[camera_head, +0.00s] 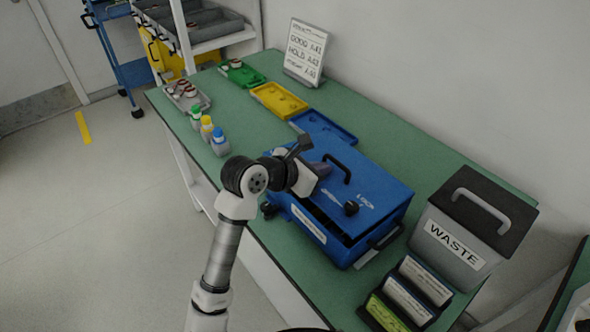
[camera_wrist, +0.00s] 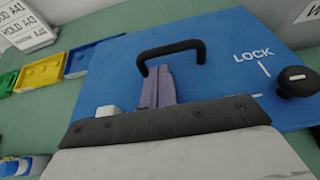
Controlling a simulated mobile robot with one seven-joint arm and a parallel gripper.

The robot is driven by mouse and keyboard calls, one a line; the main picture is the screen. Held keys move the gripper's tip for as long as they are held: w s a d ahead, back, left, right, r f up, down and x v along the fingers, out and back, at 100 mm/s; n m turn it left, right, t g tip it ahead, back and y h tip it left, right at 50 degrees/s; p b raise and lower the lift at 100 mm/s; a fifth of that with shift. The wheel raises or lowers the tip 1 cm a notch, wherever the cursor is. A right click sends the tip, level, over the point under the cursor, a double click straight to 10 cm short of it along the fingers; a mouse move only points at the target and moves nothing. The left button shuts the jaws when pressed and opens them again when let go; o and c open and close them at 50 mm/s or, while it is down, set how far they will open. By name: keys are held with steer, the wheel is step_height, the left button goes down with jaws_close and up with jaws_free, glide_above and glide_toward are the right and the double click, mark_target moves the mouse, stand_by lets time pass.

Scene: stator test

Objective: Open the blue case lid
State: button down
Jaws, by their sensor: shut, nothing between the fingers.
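The blue case (camera_head: 335,232) sits on the green bench, its lid (camera_head: 375,190) lying nearly flat on top. A dark gap shows under the lid's near right edge. The lid has a black handle (camera_head: 338,168) and a black round knob (camera_head: 351,208), which also shows in the wrist view (camera_wrist: 297,82) beside the word LOCK. My gripper (camera_head: 325,164) is over the lid at the handle. In the wrist view its fingers (camera_wrist: 157,72) are together, with their tips beside the left part of the handle (camera_wrist: 172,50). Whether they touch it is unclear.
A grey WASTE bin (camera_head: 470,228) stands right of the case, with small labelled boxes (camera_head: 405,290) in front. Blue (camera_head: 322,127), yellow (camera_head: 279,99) and green (camera_head: 242,74) trays lie behind. Several bottles (camera_head: 207,130) stand at the left edge. A sign (camera_head: 304,52) stands near the wall.

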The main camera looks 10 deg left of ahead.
steer(key=shift+a+f+t+p, duration=0.1)
steer(key=shift+f+t+p, duration=0.15)
steer(key=shift+p, duration=0.2)
steer(key=b+v, duration=0.1)
steer(key=v, duration=0.1)
steer(key=b+v, duration=0.1)
steer(key=v, duration=0.1)
steer(key=b+v, duration=0.1)
steer(key=v, duration=0.2)
steer(key=shift+a+f, duration=0.1)
steer(key=shift+f, duration=0.25)
steer(key=shift+s+a+r+b, duration=0.35)
steer(key=shift+s+a+b, duration=0.05)
steer(key=shift+s, duration=0.05)
